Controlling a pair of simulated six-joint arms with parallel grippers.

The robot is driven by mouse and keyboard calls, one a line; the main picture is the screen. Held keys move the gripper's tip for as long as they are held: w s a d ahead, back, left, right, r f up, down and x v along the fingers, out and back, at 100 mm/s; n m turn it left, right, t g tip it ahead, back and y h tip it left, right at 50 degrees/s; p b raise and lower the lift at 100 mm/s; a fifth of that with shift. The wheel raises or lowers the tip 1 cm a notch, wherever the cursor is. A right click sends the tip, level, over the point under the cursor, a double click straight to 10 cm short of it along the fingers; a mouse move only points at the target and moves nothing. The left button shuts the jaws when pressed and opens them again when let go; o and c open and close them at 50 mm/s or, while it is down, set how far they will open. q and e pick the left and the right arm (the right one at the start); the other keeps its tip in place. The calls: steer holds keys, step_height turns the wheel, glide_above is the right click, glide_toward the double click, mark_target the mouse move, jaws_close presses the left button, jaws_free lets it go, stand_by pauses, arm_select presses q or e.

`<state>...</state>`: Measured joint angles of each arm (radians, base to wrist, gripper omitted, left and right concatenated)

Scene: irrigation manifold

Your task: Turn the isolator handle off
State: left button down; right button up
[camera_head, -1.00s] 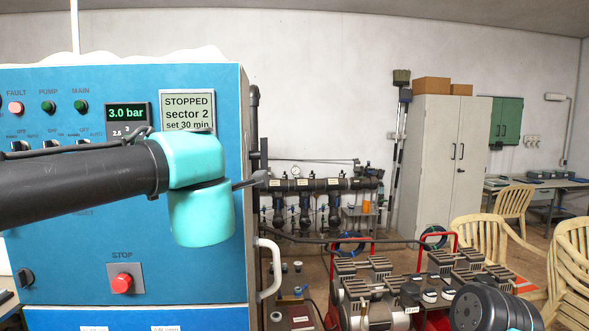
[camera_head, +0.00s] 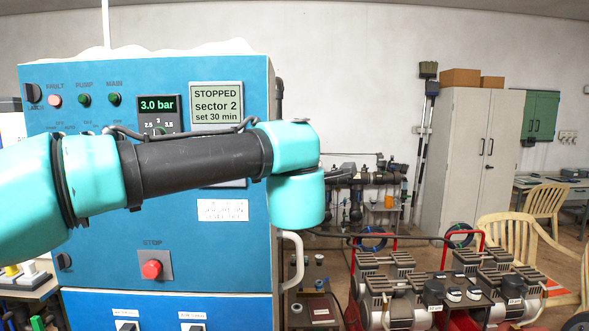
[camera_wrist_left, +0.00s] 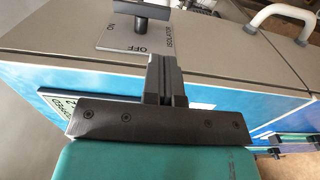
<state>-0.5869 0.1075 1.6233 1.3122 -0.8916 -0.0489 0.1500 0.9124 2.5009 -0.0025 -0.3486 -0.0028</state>
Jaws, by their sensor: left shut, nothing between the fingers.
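The isolator handle (camera_wrist_left: 138,9) is a dark grey bar on a short stem, cut by the top edge of the left wrist view. It stands over a grey plate (camera_wrist_left: 150,44) marked ISOLATOR, ON and OFF, on the cabinet's grey side face. Which mark the handle points to I cannot tell. My left gripper (camera_wrist_left: 165,72) is shut and empty, below the handle in that view and apart from it. In the head view my left arm crosses the front of the blue cabinet (camera_head: 100,215); its gripper and the isolator are hidden. My right gripper is not in view.
A white bent handle (camera_wrist_left: 283,14) stands out from the cabinet side, also visible in the head view (camera_head: 292,262). A red stop button (camera_head: 151,269) is on the cabinet front. Compressors (camera_head: 440,290) stand to the right, with pipework (camera_head: 365,185) behind.

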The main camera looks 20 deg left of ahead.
arm_select(q)
steer(key=x, duration=1.2)
steer(key=shift+w, duration=0.35)
steer(key=shift+a+f, duration=0.1)
steer(key=shift+a, duration=0.05)
steer(key=shift+w+a+f, duration=0.1)
steer(key=shift+w+f, duration=0.25)
steer(key=shift+w, duration=0.1)
steer(key=s+d+f, duration=0.1)
steer(key=s+d, duration=0.1)
steer(key=s, duration=0.4)
steer(key=s+d+f, duration=0.1)
steer(key=s+f, duration=0.1)
steer(key=s, duration=0.5)
steer(key=shift+d+f, duration=0.3)
steer(key=shift+d, duration=0.1)
